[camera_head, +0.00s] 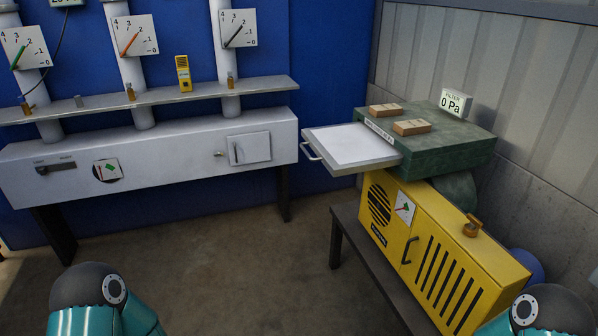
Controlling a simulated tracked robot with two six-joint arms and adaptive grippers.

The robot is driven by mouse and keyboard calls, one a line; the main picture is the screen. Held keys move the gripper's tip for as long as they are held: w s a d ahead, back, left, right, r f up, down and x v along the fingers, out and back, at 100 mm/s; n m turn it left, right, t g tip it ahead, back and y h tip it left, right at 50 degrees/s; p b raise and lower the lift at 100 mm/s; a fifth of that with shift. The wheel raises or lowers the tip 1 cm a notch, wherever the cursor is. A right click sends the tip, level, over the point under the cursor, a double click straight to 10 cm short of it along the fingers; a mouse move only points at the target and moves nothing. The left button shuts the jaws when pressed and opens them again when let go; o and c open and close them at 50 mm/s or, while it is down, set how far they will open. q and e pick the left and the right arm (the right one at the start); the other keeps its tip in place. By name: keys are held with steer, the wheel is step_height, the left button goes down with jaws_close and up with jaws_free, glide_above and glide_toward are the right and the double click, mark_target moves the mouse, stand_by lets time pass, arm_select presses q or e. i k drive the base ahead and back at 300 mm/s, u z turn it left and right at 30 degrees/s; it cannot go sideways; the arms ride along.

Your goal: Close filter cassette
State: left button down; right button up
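The filter cassette (350,146) is a flat, white-topped drawer. It sticks out to the left from the green housing (445,148) at the right. A metal bar handle (311,152) is on its left end. A display reading 0 Pa (455,102) stands on top of the housing at the back. Only teal links of my two arms show, at the bottom left and bottom right corners. Neither gripper is in view, and nothing of mine touches the cassette.
Two wooden blocks (411,127) lie on the housing. Below is a yellow cabinet (444,262) on a dark bench (345,226). A long white duct (150,155) with gauges and a shelf (180,94) stands at the left. The floor (215,260) between is clear.

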mark_target(349, 148)
steer(key=u, duration=0.05)
steer(key=i, duration=1.1)
steer(key=z, duration=0.45)
